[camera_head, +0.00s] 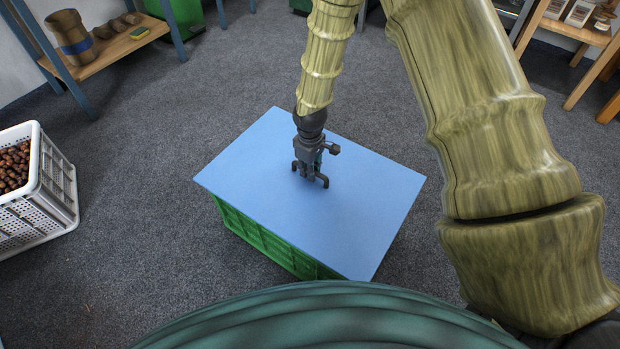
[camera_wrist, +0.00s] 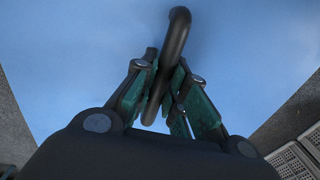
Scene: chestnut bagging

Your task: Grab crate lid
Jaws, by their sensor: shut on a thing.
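The crate lid (camera_head: 360,200) is a flat blue panel lying on top of the green crate (camera_head: 268,243) in the head view. It also fills most of the wrist view (camera_wrist: 250,60). A dark curved handle (camera_wrist: 178,38) stands up from the lid and passes between the fingers. My gripper (camera_head: 310,178) is over the middle of the lid, shut on the handle. In the wrist view my gripper's fingers (camera_wrist: 165,95) press in from both sides of the handle. The crate's inside is hidden under the lid.
A white crate of chestnuts (camera_head: 50,190) stands on the grey carpet at the left. A wooden shelf (camera_head: 110,45) with a pot and other items is at the upper left. Another shelf (camera_head: 575,30) is at the upper right. The floor around the green crate is clear.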

